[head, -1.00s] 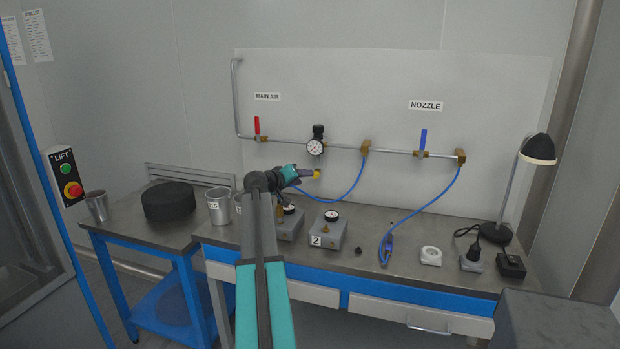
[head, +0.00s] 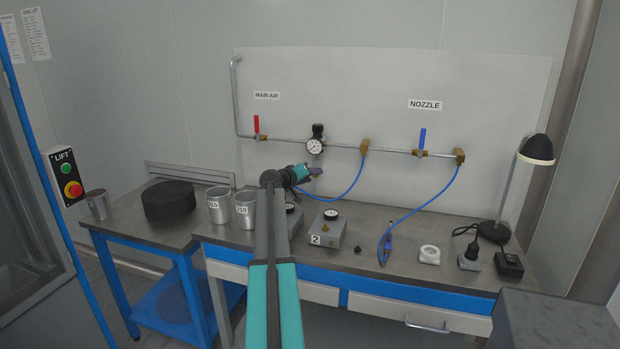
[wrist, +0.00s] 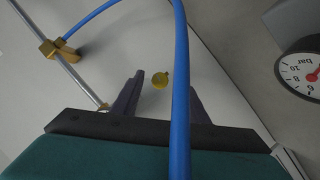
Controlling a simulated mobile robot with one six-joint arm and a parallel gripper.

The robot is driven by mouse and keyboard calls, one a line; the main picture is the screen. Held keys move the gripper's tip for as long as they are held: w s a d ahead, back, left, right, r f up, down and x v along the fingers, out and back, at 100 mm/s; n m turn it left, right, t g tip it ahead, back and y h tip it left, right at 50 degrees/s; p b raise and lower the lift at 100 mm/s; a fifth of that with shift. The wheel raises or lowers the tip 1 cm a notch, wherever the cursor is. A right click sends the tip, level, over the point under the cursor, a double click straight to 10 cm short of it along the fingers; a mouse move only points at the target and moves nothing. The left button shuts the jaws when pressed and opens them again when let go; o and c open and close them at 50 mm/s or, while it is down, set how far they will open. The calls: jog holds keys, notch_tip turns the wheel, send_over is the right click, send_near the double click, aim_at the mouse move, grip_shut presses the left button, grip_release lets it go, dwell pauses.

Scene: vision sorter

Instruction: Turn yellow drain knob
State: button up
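My gripper (wrist: 166,82) is open and empty. In the head view my gripper (head: 317,171) is just below the pressure gauge (head: 314,146) on the pipe, and its fingers hide the knob there. A blue hose (wrist: 181,70) passes in front of the wrist camera, across the gripper body and close to the right finger.
The red main air valve (head: 257,124) and blue nozzle valve (head: 422,139) are on the pipe. Below are two metal cups (head: 244,210), box 2 (head: 327,230) with a gauge, a blue air nozzle (head: 386,248) and a lamp (head: 537,150). A bench gauge (wrist: 303,72) shows at right in the wrist view.

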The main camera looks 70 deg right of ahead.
grip_shut()
jog(key=shift+r, duration=0.1)
jog(key=shift+m+b, duration=0.3)
jog(key=shift+b, duration=0.05)
jog(key=shift+s+d+m+t+b, duration=0.1)
jog(key=shift+s+m+t+b, duration=0.15)
jog(key=shift+m+t+b, duration=1.2)
jog(key=shift+s+a+m+t+b, duration=0.1)
jog(key=shift+s+m+t+b, duration=0.1)
jog(key=shift+m+t+b, duration=1.2)
jog(key=shift+s+d+m+t+b, duration=0.2)
jog(key=shift+m+t+b, duration=0.55)
jog(key=shift+m+b, duration=1.25)
jog(key=shift+a+m+p, duration=0.1)
jog(key=shift+m+p, duration=0.25)
jog(key=shift+m, duration=0.1)
